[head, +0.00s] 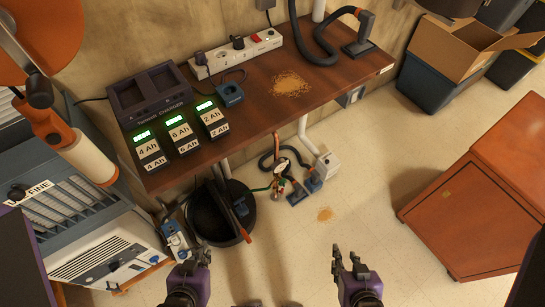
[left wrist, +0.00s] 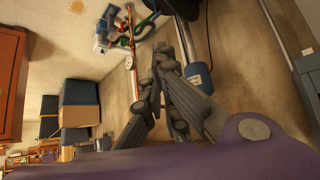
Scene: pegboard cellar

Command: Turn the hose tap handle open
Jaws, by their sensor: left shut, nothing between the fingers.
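The hose tap (head: 282,183) appears in the head view as a small brass-coloured fitting with green hose, low by the wall under the bench. In the left wrist view a pipe with red and green parts (left wrist: 126,40) is at upper left; its handle is too small to make out clearly. My left gripper (head: 196,257) is shut and empty, in front of the black tub and apart from the tap. Its fingers (left wrist: 165,58) also show in the left wrist view. My right gripper (head: 346,257) is at lower middle, away from the tap, and its finger gap is unclear.
The wooden bench (head: 350,75) overhangs the tap area. A black tub (head: 205,222) stands left of the tap. An orange-brown cabinet (head: 480,205) is at right.

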